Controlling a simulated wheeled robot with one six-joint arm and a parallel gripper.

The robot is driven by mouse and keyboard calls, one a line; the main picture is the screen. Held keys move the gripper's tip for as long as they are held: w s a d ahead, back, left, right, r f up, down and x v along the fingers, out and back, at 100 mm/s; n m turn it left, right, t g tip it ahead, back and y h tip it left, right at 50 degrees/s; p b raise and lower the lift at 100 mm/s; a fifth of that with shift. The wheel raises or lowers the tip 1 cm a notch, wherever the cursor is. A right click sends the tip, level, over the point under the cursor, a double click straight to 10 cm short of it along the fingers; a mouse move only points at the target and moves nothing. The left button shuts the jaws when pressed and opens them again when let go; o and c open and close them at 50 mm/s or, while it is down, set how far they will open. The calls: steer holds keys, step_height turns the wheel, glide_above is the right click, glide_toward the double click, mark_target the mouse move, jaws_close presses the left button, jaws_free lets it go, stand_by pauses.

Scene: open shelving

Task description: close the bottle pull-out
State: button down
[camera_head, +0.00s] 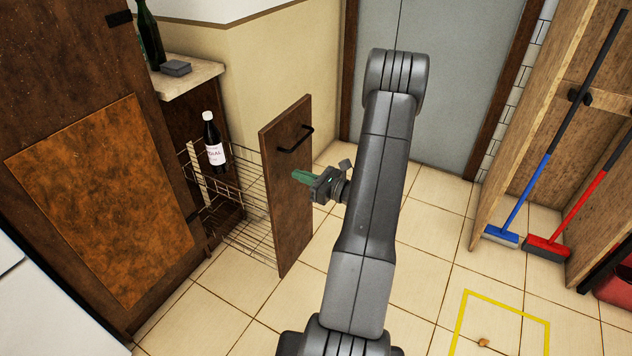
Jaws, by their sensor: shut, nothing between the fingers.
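The bottle pull-out stands open from the cabinet at the left, with a brown wooden front panel (288,205) and a black bar handle (295,139). Behind the panel its wire basket (245,222) shows, and a dark bottle with a white cap and label (213,143) stands upright in it. My gripper (296,175) is shut and empty, its green fingertips pointing left at the outer face of the panel, below and right of the handle. I cannot tell whether the tips touch the panel. My arm hides part of the floor and the grey door behind it.
A counter (190,78) above the pull-out holds green bottles (150,35) and a grey block (176,68). A blue broom (530,190) and a red broom (580,210) lean at the right. A yellow floor outline (504,305) encloses a small brown object (484,342). Tiled floor is clear around the panel.

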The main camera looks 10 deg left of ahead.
mark_target(274, 166)
steer(key=x, duration=0.6)
steer(key=shift+a, duration=0.2)
